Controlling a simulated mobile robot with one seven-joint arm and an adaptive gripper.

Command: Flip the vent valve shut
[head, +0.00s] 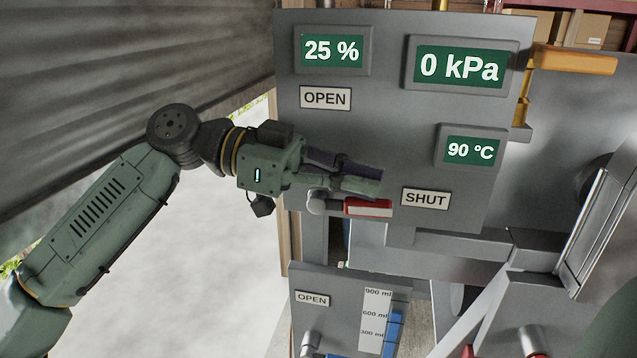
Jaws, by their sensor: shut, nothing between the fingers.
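The valve lever has a red handle (370,208) and a pale round pivot (315,203) at its left end. It lies nearly level on the grey panel (400,110), its handle pointing right toward the SHUT label (425,198). The OPEN label (325,98) is higher up, above the pivot. My gripper (378,181) is shut and empty, reaching in from the left. Its fingers appear just above the red handle and hide part of its upper edge. I cannot tell whether they touch it.
Displays read 25 % (332,50), 0 kPa (460,66) and 90 °C (470,150). A yellow handle (575,60) juts out at the upper right. Below is a second panel with another OPEN label (312,298) and a scale with blue liquid (393,333). Pale floor lies open at the left.

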